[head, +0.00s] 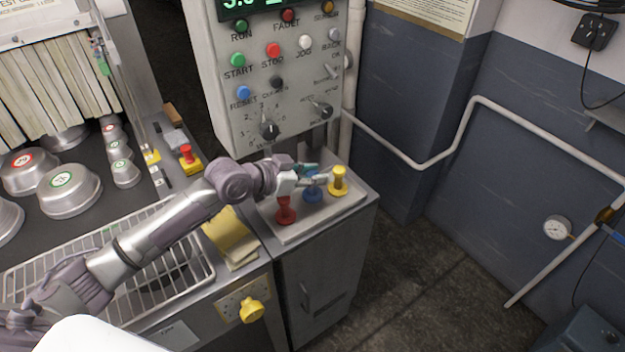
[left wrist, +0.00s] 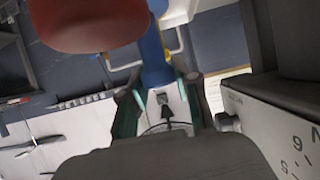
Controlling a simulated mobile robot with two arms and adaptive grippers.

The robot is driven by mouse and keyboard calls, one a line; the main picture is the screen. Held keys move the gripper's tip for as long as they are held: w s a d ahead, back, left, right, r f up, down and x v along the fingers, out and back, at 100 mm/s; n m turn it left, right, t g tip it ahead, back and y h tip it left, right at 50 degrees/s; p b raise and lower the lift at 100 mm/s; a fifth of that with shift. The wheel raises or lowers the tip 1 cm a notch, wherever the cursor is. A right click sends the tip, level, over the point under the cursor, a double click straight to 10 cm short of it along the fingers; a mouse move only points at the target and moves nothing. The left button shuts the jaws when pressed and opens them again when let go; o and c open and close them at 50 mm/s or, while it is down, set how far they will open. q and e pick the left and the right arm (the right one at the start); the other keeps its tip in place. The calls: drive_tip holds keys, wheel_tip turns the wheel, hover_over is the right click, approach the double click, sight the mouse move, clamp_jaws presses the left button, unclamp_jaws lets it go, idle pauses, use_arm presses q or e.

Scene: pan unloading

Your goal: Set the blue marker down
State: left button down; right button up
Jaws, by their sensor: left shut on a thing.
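The blue marker (head: 313,193) is upright over the light grey tray (head: 290,236) on the cabinet, between the red marker and the yellow marker. My left gripper (head: 311,174) reaches in from the left and is shut on the blue marker's upper part. In the left wrist view the blue marker (left wrist: 154,55) runs between the fingers (left wrist: 165,92). I cannot tell whether its base touches the tray. My right gripper is not in view.
The red marker (head: 286,211) stands close to my left gripper and shows large in the left wrist view (left wrist: 85,22). The yellow marker (head: 338,181) stands to the right. A control panel (head: 285,95) rises behind the tray. The tray's front is bare.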

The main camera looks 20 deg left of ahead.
use_arm(q)
wheel_tip(320, 180, down, 2)
drive_tip(key=shift+f, duration=0.25)
drive_tip(key=shift+f, duration=0.1)
drive_tip(key=c, duration=0.9)
unclamp_jaws()
drive_tip(key=shift+c, duration=0.2)
drive_tip(key=shift+o, duration=0.5)
drive_tip(key=b+v, duration=0.2)
drive_tip(key=v, duration=1)
